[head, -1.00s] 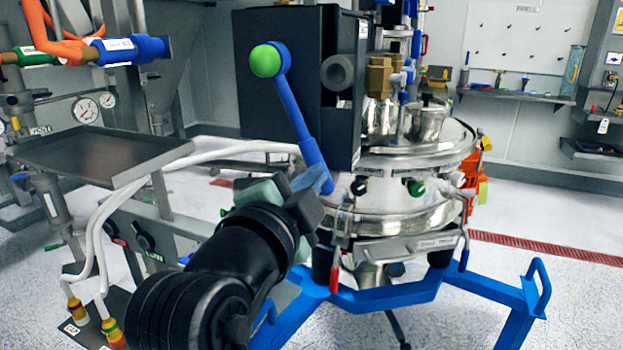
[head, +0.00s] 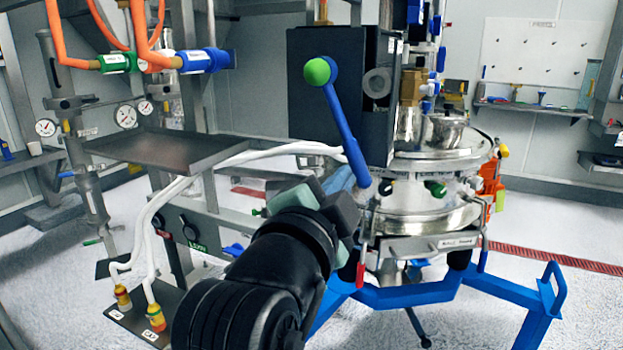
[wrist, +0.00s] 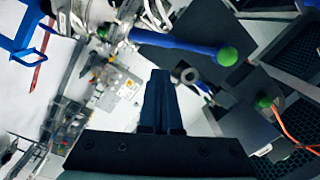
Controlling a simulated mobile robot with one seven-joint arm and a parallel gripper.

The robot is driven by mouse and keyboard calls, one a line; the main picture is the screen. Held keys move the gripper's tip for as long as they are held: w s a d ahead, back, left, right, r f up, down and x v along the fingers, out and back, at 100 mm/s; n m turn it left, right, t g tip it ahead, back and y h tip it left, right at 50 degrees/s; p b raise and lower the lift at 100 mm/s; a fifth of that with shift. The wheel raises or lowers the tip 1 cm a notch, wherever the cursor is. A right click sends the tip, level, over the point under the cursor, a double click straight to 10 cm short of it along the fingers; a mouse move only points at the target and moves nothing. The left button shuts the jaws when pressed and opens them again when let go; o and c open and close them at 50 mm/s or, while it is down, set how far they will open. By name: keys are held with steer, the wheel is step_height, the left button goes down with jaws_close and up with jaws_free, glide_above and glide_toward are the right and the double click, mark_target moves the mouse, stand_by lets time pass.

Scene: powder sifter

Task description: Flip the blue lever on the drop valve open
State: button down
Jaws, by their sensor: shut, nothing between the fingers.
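The blue lever (head: 346,125) with a green ball end (head: 317,71) stands tilted in front of a black box, its ball up and to the left. Its lower end is close to my gripper (head: 340,205) in the head view. In the wrist view the blue lever (wrist: 180,43) runs across beyond my fingertips, with its green ball (wrist: 227,56) to the right. My gripper (wrist: 160,75) is shut and empty. A gap shows between the fingertips and the lever in the wrist view. The lever's lower joint is partly hidden by my gripper in the head view.
The black box (head: 325,105) stands behind the lever. A steel vessel (head: 425,195) on a blue frame (head: 410,295) is to the right. A grey tray (head: 165,148), white hoses (head: 225,160) and gauges (head: 125,116) are to the left. Open floor (head: 590,225) lies at right.

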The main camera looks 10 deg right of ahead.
steer(key=s+a+r+n+t+y, duration=0.45)
steer(key=s+r+n+t, duration=0.2)
steer(key=r+n, duration=0.2)
steer(key=s+a+r+n+t+y, duration=0.4)
steer(key=s+a+r+n+t, duration=0.15)
steer(key=s+r+n, duration=0.3)
step_height(320, 180, up, 20)
steer(key=p, duration=1.8)
steer(key=shift+a+n, duration=0.25)
steer(key=shift+n, duration=0.05)
